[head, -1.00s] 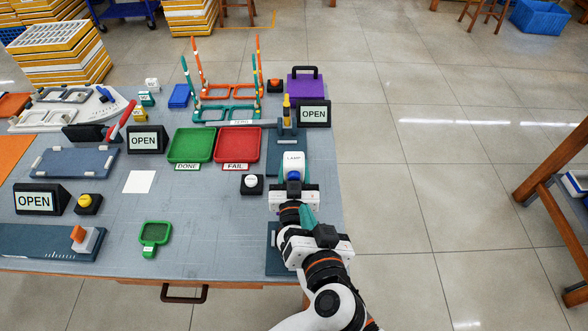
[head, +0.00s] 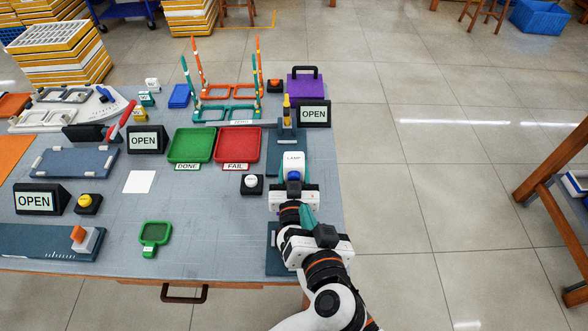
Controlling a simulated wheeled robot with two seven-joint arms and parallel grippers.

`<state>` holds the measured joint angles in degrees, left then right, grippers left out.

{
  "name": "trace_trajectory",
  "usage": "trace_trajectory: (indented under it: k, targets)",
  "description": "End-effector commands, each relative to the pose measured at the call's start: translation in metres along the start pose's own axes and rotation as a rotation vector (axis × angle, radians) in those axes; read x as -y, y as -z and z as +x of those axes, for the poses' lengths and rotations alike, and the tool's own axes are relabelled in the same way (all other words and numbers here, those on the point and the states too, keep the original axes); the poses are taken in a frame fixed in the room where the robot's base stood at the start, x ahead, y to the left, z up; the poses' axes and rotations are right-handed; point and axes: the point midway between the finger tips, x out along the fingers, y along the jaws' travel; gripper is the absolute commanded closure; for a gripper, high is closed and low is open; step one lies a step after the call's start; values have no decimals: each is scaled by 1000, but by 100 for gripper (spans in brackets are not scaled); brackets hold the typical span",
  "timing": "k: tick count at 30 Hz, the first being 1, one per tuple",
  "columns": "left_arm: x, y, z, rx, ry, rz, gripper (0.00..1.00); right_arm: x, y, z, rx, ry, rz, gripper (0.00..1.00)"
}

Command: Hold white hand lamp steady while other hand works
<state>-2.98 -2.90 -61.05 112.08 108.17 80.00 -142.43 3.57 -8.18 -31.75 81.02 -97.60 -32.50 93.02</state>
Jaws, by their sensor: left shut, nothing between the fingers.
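The white hand lamp (head: 293,160), labelled LAMP, is at the right side of the table in the head view, with a blue part at its near end.
Left of the lamp are a black block with a white button (head: 251,184), a red tray (head: 238,146) and a green tray (head: 191,146). A green hand magnifier (head: 155,233) lies at the front. The table's right edge is close to the lamp. A clear patch lies mid-table.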

Motion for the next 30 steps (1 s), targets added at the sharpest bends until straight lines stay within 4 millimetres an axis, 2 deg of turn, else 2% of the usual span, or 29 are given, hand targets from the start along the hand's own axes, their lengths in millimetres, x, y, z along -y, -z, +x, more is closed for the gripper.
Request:
trace_trajectory:
  k: [13, 14, 18, 26, 30]
  targets:
    - [0, 0, 0, 0, 0, 0, 100, 0, 1, 0, -1, 0, 0, 85]
    - [0, 0, 0, 0, 0, 0, 100, 0, 1, 0, -1, 0, 0, 55]
    - [0, 0, 0, 0, 0, 0, 100, 0, 1, 0, -1, 0, 0, 32]
    - [0, 0, 0, 0, 0, 0, 100, 0, 0, 0, 0, 0, 0, 31]
    - [0, 0, 0, 0, 0, 0, 100, 0, 1, -8, -1, 0, 0, 31]
